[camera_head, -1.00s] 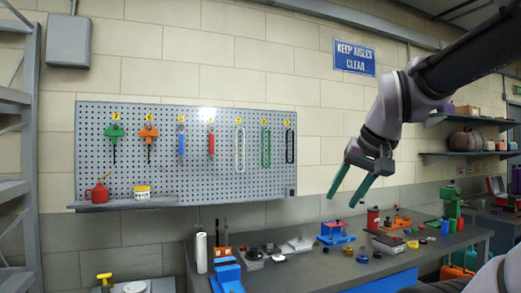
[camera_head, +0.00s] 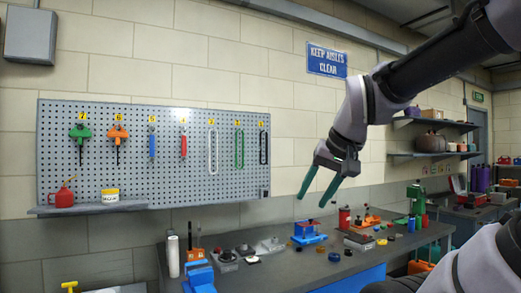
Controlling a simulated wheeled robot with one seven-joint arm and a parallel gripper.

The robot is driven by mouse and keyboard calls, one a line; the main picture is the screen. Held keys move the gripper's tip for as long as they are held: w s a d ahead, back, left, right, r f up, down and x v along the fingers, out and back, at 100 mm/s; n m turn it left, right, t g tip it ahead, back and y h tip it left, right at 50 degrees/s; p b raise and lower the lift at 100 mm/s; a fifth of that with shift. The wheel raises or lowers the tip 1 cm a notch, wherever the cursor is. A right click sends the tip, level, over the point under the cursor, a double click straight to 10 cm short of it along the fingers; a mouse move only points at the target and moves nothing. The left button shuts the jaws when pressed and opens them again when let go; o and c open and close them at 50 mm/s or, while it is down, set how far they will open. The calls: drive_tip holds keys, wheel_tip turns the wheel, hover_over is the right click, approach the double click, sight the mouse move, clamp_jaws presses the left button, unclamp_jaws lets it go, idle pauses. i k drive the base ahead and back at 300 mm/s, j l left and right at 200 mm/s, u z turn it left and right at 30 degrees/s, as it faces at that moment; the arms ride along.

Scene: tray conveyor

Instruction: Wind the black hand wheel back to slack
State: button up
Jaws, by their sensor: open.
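My gripper (camera_head: 312,201) hangs in the air above the back of the workbench, right of the pegboard. Its two green fingers are apart and empty, pointing down and left, and touch nothing. I cannot make out the black hand wheel for sure. Small black round parts sit on grey fixtures on the bench, one on a left fixture (camera_head: 224,257) and one on the fixture beside it (camera_head: 245,250). They are too small to tell whether either is the wheel.
The workbench (camera_head: 300,272) also bears a blue fixture (camera_head: 307,236), a red can (camera_head: 344,218), an orange fixture (camera_head: 366,222) and a green machine (camera_head: 417,199). A blue vise (camera_head: 199,277) and white roll (camera_head: 173,256) stand at its left end. A pegboard (camera_head: 140,185) holds tools.

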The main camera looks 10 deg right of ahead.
sight(227, 256)
drive_tip(key=i+j+u, duration=0.2)
drive_tip(key=i, duration=0.3)
drive_tip(key=i+j+u, duration=0.25)
drive_tip(key=i, duration=0.25)
